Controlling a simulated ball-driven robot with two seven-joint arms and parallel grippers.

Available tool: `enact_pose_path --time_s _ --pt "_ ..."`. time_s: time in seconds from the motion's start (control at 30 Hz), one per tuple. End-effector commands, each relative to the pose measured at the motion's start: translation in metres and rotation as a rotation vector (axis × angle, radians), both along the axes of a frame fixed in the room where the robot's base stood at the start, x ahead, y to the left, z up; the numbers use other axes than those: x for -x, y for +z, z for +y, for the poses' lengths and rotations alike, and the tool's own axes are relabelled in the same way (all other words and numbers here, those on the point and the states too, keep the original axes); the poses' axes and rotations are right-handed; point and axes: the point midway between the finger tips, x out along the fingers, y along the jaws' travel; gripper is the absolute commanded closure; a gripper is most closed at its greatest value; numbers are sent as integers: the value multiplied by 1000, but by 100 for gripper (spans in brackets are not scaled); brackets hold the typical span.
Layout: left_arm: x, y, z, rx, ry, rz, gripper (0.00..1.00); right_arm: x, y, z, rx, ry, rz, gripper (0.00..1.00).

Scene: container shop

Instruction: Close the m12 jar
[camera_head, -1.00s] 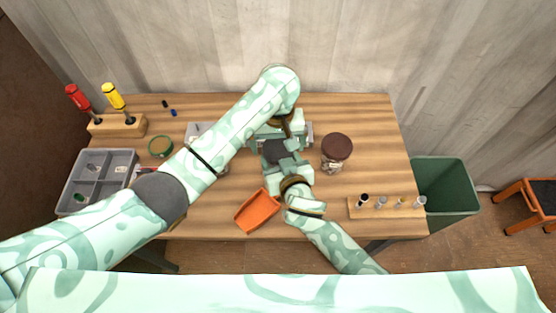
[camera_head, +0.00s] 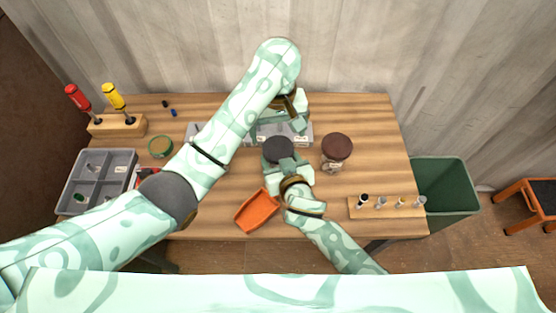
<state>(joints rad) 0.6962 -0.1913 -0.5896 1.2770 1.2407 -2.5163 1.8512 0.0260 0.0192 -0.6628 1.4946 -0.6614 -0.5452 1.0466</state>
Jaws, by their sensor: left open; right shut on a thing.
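A jar with a dark grey round lid (camera_head: 278,149) stands near the middle of the table, seen from above. The lid covers its top, and the jar body below is mostly hidden. I cannot read a label, so I cannot tell for sure that it is the m12 jar, or whether the lid is tight. My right gripper (camera_head: 279,164) is shut on this jar from the near side. My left gripper (camera_head: 298,123) is open and empty, above and behind the lid, apart from it.
A brown-lidded jar (camera_head: 336,148) stands close on the right, a green-lidded one (camera_head: 160,146) at left. A grey bin row (camera_head: 300,140) lies behind. An orange scoop-like tray (camera_head: 257,211), a grey divided tray (camera_head: 123,178) and a wooden bolt rack (camera_head: 385,212) are nearer the front.

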Motion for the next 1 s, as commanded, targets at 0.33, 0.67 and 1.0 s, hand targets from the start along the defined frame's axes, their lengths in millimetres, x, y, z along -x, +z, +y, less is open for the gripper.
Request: enact_pose_path --time_s 0.33,0.67,1.0 --pt "0 24 1 0 208 -3 8 0 0 0 0 0 0 100" --pt "0 17 0 -1 206 0 8 0 0 0 0 0 0 100" --pt "0 -34 1 -3 205 -2 8 0 0 0 0 0 0 100"
